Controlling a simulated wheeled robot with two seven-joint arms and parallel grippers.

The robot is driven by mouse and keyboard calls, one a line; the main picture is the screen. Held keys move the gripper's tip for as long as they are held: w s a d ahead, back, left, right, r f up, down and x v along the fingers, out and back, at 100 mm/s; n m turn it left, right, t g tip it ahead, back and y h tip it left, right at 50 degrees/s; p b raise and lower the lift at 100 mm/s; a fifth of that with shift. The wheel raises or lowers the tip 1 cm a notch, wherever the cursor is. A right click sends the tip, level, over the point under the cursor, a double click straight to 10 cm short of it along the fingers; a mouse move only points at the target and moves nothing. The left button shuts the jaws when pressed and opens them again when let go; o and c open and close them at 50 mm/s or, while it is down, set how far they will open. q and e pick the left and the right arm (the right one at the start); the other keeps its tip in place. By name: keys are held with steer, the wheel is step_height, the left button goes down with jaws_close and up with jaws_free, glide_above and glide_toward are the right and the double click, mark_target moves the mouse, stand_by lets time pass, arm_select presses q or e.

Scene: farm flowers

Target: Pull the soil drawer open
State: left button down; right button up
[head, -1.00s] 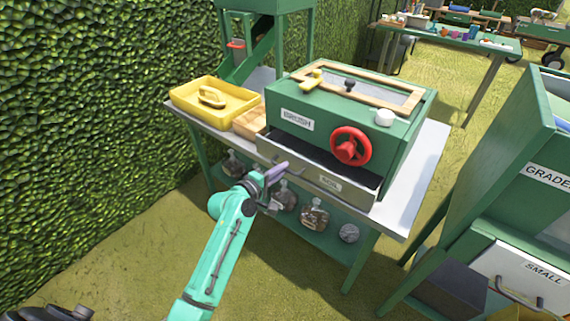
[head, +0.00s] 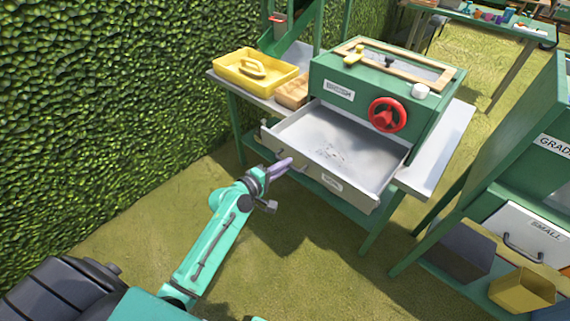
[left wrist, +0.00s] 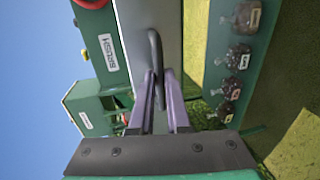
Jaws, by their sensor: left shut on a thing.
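The soil drawer (head: 350,160) is a grey metal tray drawn far out of the green brush machine (head: 375,85). Its inside shows, nearly bare with a few dark specks. Its front carries a small white label (head: 332,184). My left gripper (head: 288,164) is at the left part of the drawer front, shut on the dark bar handle. In the left wrist view, the purple fingers (left wrist: 158,82) close around the handle (left wrist: 155,45), which stands out from the grey drawer front (left wrist: 132,30). My right gripper is not in view.
A yellow tray (head: 256,72) and a wooden block (head: 293,92) are left of the machine on the table (head: 440,150). Jars (left wrist: 239,57) sit on the shelf below. A green grading stand (head: 500,160) is at the right. Open grass lies in front.

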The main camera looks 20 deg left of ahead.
arm_select(q)
steer(key=c, duration=0.9)
jaws_free()
steer(key=b+v, duration=0.2)
steer(key=v, duration=1.2)
steer(key=shift+s, duration=0.25)
